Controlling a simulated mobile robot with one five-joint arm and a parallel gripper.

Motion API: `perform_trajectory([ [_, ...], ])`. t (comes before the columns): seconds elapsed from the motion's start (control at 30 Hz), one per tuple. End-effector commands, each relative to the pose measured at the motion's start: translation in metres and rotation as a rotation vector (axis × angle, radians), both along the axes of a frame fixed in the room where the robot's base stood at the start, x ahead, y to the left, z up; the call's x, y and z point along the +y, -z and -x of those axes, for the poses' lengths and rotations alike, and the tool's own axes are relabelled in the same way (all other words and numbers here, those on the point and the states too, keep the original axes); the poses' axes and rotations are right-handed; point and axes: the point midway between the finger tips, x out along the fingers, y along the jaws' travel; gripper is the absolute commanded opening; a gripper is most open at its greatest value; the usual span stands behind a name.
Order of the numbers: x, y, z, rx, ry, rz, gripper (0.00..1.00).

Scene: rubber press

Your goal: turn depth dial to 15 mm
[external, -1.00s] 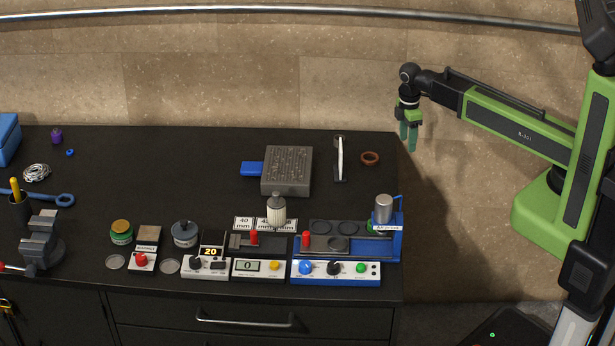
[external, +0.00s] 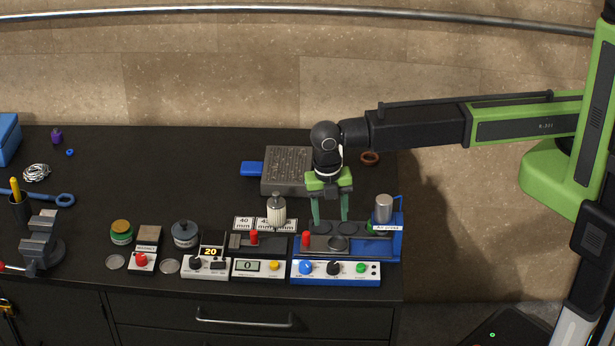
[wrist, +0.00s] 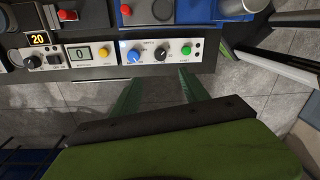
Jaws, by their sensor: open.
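The depth dial is a black round knob on the white front panel of the blue air press; it shows in the external view (external: 333,267) and, under a "DEPTH" label, in the wrist view (wrist: 161,53). The setting it points to is too small to read. A blue knob (external: 306,267) is left of it and a green button (external: 361,267) right of it. My gripper (external: 331,218) is open and empty, pointing down, higher in the picture than the dial. In the wrist view its fingers (wrist: 159,80) straddle the dial's line, apart from the panel.
The air press (external: 391,243) has a silver cylinder (external: 383,208) at its right and a red knob (external: 305,240) at its left. A unit with a "0" display (external: 247,267) and a white ribbed weight (external: 276,210) are to the left. A grey block (external: 280,172) lies behind.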

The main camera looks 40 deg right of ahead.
Motion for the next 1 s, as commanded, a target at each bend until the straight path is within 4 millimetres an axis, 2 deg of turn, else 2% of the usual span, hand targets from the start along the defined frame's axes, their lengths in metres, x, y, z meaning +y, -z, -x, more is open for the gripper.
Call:
perform_trajectory([
  [0.27,-0.002,0.04,0.0,0.0,0.002,0.0,0.53],
  [0.8,-0.008,0.152,0.004,0.0,0.002,0.0,0.53],
  [0.9,-0.009,0.167,0.004,0.0,0.002,0.0,0.53],
  [1.0,-0.009,0.174,0.005,0.0,0.002,0.0,0.53],
])
